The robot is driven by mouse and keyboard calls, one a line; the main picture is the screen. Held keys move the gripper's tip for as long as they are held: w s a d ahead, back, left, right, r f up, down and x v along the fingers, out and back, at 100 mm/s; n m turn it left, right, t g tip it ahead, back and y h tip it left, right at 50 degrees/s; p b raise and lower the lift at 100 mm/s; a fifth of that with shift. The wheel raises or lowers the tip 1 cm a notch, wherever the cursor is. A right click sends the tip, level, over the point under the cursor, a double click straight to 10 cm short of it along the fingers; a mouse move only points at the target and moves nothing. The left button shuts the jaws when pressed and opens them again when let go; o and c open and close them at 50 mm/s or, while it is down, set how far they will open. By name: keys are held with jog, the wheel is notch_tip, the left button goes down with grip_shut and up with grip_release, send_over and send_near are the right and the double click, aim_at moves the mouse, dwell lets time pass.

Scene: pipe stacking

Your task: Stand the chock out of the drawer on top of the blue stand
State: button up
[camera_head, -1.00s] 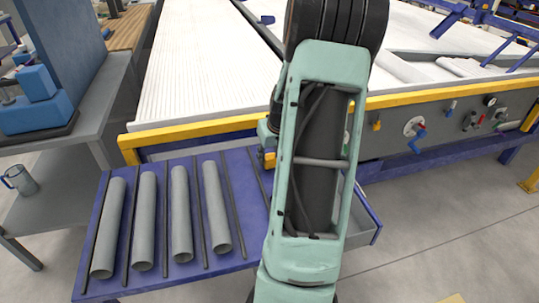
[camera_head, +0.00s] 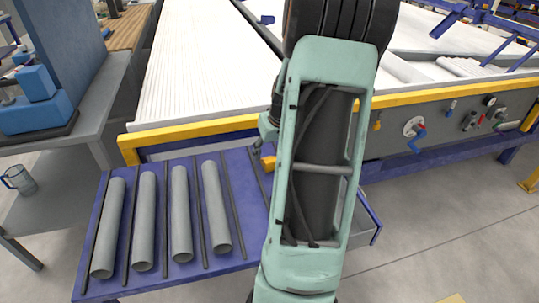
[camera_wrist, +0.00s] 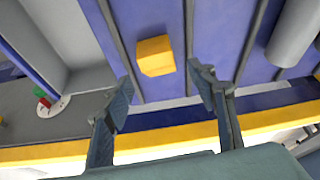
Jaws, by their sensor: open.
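The yellow chock (camera_head: 268,163) is on the top of the blue stand (camera_head: 185,282), near its back edge and partly hidden by my arm in the head view. In the wrist view the chock (camera_wrist: 155,57) sits on the blue surface between two dark bars, with clear space around it. My gripper (camera_wrist: 160,95) is open, one finger on each side of the picture and the chock between and beyond them, apart from both. In the head view a part of my gripper (camera_head: 257,148) shows beside the chock. The drawer (camera_wrist: 65,40) is open, and the part of its inside that shows is empty.
Several grey pipes (camera_head: 181,214) lie between dark bars on the stand, left of my arm. A yellow rail (camera_wrist: 180,136) runs along the conveyor table just behind the stand. A grey bench (camera_head: 60,160) stands at the left.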

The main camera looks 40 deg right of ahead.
jog(key=v, duration=0.9)
jog(key=shift+r, duration=0.1)
